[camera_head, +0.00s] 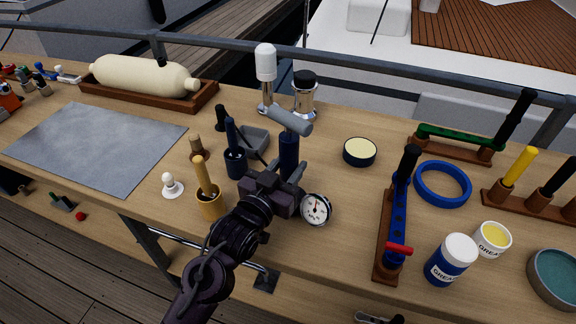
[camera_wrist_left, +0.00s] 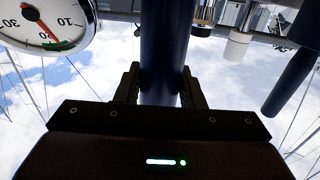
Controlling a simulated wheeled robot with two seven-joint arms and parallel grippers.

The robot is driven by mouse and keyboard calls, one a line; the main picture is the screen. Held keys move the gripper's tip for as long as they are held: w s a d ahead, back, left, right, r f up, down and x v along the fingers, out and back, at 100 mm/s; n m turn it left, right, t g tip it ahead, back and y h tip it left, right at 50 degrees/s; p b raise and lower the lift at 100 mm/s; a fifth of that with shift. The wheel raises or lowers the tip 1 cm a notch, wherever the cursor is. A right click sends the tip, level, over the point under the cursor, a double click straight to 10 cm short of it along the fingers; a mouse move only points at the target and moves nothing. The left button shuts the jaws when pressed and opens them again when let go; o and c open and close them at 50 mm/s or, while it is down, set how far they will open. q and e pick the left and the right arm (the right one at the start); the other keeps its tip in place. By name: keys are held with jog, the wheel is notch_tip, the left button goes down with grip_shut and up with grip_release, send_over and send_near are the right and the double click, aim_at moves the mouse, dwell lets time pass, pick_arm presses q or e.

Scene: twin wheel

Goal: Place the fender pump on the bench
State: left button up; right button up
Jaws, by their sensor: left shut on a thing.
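The fender pump has a dark blue barrel (camera_head: 289,150) and a grey crossbar handle (camera_head: 289,121) on top. A round white gauge (camera_head: 316,209) shows beside it, close to the gripper. My left gripper (camera_head: 284,183) is shut on the barrel, which stands about upright. In the left wrist view, the barrel (camera_wrist_left: 165,50) passes between the two fingers and the gauge (camera_wrist_left: 47,22) is at upper left. The pump's lower end is hidden by my gripper, so I cannot tell whether it touches the wooden bench (camera_head: 345,235).
A bare grey mat (camera_head: 95,145) lies on the left. A cream fender (camera_head: 145,77) rests in a wooden cradle behind it. Wooden-handled tools in pots (camera_head: 210,202) stand left of the gripper. A blue ring (camera_head: 442,184) and grease tub (camera_head: 451,259) are on the right.

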pick_arm(q)
jog(key=o, duration=0.8)
jog(key=shift+f, duration=0.2)
jog(key=o, duration=0.4)
jog(key=shift+r, duration=0.1)
jog(key=shift+r, duration=0.2)
jog(key=b+v, duration=0.2)
jog(key=v, duration=1)
jog(key=shift+f, duration=0.15)
